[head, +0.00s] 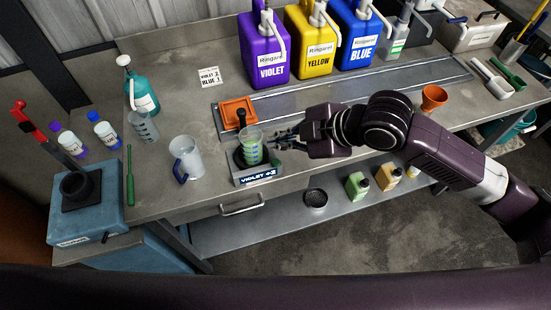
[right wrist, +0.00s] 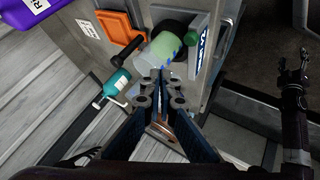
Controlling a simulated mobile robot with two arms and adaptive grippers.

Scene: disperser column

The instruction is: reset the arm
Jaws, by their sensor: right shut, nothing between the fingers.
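My right arm reaches in from the right in the head view. Its gripper (head: 284,138) is shut and empty, just right of a clear beaker (head: 251,150) with green liquid. The beaker stands on a small dark station with a sign reading VIOLET and a number (head: 258,176). In the right wrist view the shut fingertips (right wrist: 160,78) point toward the beaker (right wrist: 163,50); I cannot tell whether they touch it. A dark arm at the right edge of that view looks like my left one, with its gripper (right wrist: 294,72) small and unclear. It is not in the head view.
Violet (head: 264,52), yellow (head: 310,42) and blue (head: 357,38) pump containers stand at the back. An orange tray (head: 237,108) sits behind the beaker. A clear pitcher (head: 187,160) and teal bottle (head: 142,92) stand left. An orange funnel (head: 433,98) is beyond my arm.

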